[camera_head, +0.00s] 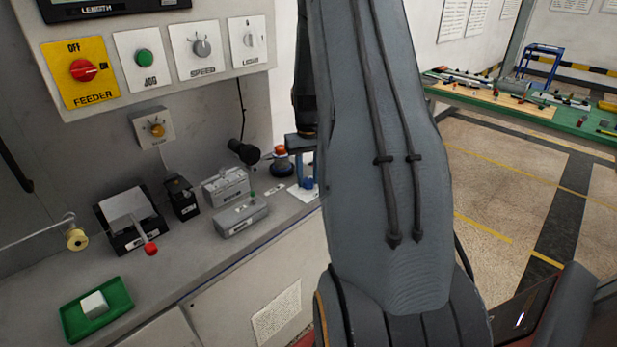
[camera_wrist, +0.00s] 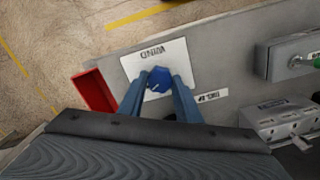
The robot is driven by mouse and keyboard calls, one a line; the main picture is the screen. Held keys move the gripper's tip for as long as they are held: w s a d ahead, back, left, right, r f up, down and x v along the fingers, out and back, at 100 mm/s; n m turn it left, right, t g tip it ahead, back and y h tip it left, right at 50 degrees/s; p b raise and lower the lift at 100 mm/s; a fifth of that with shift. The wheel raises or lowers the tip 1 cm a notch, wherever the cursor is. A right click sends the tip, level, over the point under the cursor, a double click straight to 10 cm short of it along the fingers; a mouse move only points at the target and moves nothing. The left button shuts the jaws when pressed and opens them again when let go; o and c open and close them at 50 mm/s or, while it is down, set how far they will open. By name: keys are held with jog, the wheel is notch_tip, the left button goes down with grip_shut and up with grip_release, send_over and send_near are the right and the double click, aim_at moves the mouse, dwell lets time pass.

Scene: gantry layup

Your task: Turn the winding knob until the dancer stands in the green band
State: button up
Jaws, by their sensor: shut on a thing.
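The winding knob (camera_wrist: 158,79) is blue and stands on a white plate (camera_wrist: 135,66) with upside-down lettering in the wrist view. My gripper (camera_wrist: 157,88) is shut on it, one blue finger on each side. In the head view my gripper's blue fingers (camera_head: 306,183) show at the back right end of the bench, over a white plate; my arm hides much of this spot. A yellow spool (camera_head: 76,238) hangs at a thin rod on the far left; I cannot tell whether it belongs to the dancer. No green band can be made out.
A red tray (camera_wrist: 94,92) lies beside the plate. Grey boxes (camera_head: 241,218) stand near the knob on the bench. A red-tipped lever device (camera_head: 130,216) and a green tray with a white block (camera_head: 69,318) are farther left. A control panel (camera_head: 155,62) hangs above.

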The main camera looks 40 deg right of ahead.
aim_at(308, 180)
jog(key=shift+r+m, duration=0.1)
jog(key=shift+m, duration=1.8)
jog(key=o, duration=1.1)
jog(key=shift+c, duration=0.2)
notch_tip(308, 180, up, 8)
jog(key=shift+f+b, duration=0.1)
jog(key=shift+b, duration=1.05)
